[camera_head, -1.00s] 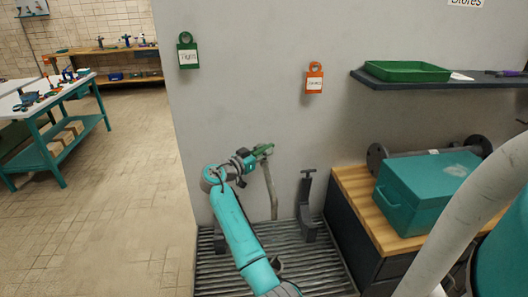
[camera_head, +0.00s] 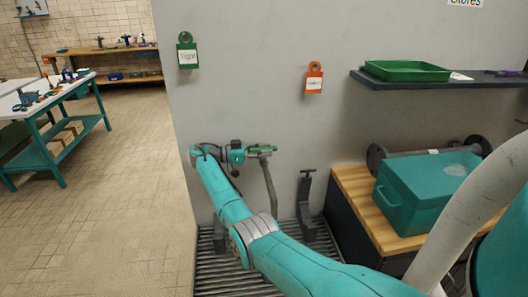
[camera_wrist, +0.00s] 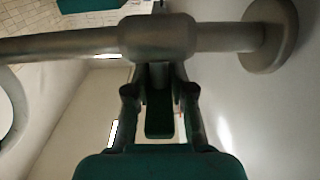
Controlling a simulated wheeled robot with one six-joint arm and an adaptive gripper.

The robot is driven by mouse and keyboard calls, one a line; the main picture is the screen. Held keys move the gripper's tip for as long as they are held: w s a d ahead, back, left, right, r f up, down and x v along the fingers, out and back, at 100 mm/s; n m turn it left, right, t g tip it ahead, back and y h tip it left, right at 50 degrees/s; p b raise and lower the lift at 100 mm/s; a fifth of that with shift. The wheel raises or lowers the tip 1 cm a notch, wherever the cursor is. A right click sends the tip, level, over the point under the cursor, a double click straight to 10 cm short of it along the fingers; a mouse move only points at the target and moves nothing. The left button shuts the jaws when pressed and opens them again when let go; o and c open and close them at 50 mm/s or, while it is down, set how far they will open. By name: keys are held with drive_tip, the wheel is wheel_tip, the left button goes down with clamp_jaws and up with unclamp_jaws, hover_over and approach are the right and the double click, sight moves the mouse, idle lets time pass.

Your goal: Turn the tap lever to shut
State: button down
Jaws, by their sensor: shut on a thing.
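The tap lever is the dark green bar (camera_wrist: 158,118) between my gripper's fingers in the wrist view. It meets the grey tap body (camera_wrist: 158,37), which sits on a horizontal pipe. My gripper (camera_wrist: 160,96) is shut on the lever, one finger on each side of it. The exact lever angle is hard to tell there.
A green tag (camera_head: 187,55) and an orange tag (camera_head: 314,80) hang on the grey wall. A dark bracket (camera_head: 305,205) stands on the floor grating (camera_head: 240,278). A teal box (camera_head: 425,190) sits on a wooden bench at the right. Open floor lies at the left.

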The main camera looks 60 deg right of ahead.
sight(264, 148)
drive_tip(key=shift+s+f+m+g+y, duration=0.1)
drive_tip(key=shift+f+m+g+y, duration=0.05)
drive_tip(key=shift+m+g+y, duration=0.2)
idle(0.3)
drive_tip(key=c, duration=1)
unclamp_jaws()
wheel_tip(264, 148, up, 10)
drive_tip(key=shift+r, duration=0.1)
